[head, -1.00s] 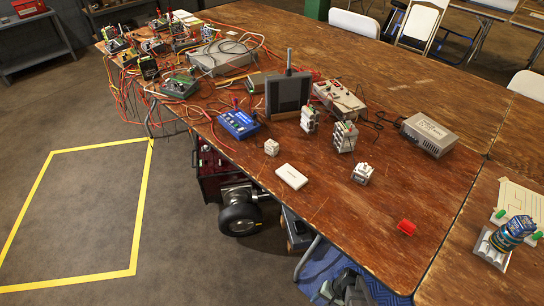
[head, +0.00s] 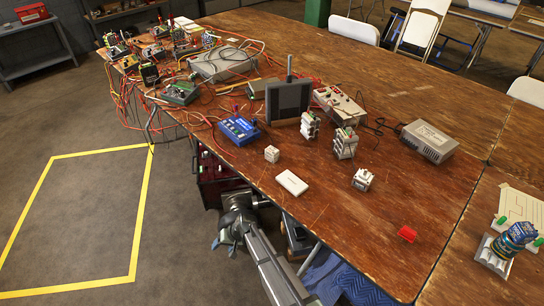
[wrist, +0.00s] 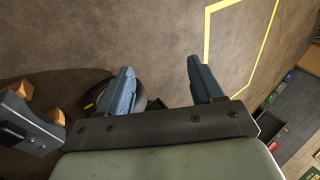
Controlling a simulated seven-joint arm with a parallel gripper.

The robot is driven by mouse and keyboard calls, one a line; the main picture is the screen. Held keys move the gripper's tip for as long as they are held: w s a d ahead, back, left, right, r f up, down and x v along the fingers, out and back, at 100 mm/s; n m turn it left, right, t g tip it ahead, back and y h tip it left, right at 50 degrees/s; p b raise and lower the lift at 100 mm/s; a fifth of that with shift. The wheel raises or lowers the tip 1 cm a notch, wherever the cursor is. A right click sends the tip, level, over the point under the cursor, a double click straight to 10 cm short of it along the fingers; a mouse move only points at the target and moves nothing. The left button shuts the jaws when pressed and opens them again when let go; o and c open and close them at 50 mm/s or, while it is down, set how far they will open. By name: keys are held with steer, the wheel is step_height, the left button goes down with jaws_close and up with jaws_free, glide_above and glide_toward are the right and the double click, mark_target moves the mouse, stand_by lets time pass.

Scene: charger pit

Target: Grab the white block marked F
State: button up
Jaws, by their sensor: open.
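No letter F is legible on any white block. Several pale blocks stand on the wooden table: a small white cube (head: 272,154), a white block with a knobbed top (head: 363,179), and two taller white blocks (head: 310,125) (head: 345,143). A flat white box (head: 292,183) lies near the table's front edge. My gripper (head: 229,232) is below and in front of that edge, over the floor, apart from all the blocks. In the wrist view my gripper (wrist: 160,66) has its two blue-grey fingers spread, with only floor and part of a dark wheel between or behind them.
The table edge (head: 340,240) lies between my gripper and the blocks. A blue box (head: 239,130), a dark upright panel (head: 288,101), a grey adapter (head: 428,141) and tangled cables crowd the back. A red piece (head: 407,234) lies at the right. The table's front middle is mostly clear.

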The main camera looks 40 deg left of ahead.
steer(key=s+a+r+n, duration=0.4)
steer(key=s+a+r, duration=0.5)
steer(key=a+r, duration=0.4)
steer(key=a+r+n, duration=0.3)
steer(key=a+r, duration=0.3)
steer(key=r, duration=0.2)
step_height(320, 180, up, 23)
steer(key=n+t+h, duration=0.1)
steer(key=t+h, duration=0.3)
steer(key=t, duration=0.1)
glide_above(272, 150)
step_height(272, 150, down, 8)
steer(key=shift+s+a+r, duration=0.15)
steer(key=shift+r, duration=0.1)
steer(key=shift+w+f, duration=0.2)
steer(key=shift+f, duration=2.5)
steer(key=shift+c, duration=0.4)
